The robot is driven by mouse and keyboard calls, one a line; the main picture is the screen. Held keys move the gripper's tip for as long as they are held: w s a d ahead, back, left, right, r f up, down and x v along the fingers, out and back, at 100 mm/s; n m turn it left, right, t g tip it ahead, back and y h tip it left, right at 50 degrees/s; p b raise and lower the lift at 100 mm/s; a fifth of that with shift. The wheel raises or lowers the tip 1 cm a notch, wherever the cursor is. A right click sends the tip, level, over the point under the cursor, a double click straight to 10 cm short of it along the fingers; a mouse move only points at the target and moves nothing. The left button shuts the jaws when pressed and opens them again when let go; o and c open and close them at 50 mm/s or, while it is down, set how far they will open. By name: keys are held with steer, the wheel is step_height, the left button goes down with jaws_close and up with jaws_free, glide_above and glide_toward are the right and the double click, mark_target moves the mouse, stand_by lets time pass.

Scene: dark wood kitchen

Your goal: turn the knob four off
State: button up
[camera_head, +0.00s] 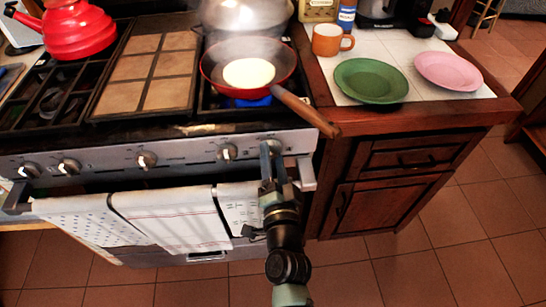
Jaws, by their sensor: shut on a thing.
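The stove's front panel (188,154) carries a row of silver knobs. One knob (228,152) shows just left of my gripper, and another (147,160) is further left. My gripper (270,150) is at the right end of the panel, shut on the rightmost knob, which it mostly hides. I cannot make out that knob's angle. A blue flame (255,101) shows under a red frying pan (212,86) on the right burner. The pan holds a pale round thing (248,73).
The pan's wooden handle (305,111) juts out over the stove's front right corner, above my gripper. Towels (170,220) hang on the oven rail below. A red kettle (78,30), a green plate (370,80), a pink plate (449,70) and an orange mug (326,40) stand further back.

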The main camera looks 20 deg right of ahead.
steer(key=m, duration=0.6)
steer(key=shift+m, duration=0.4)
stand_by(0.4)
steer(key=o, duration=1.4)
steer(key=shift+c, duration=0.2)
steer(key=shift+s, duration=0.1)
steer(key=b+v, duration=0.1)
steer(key=v, duration=1.1)
steer(key=shift+s, duration=0.4)
steer(key=shift+a, duration=0.1)
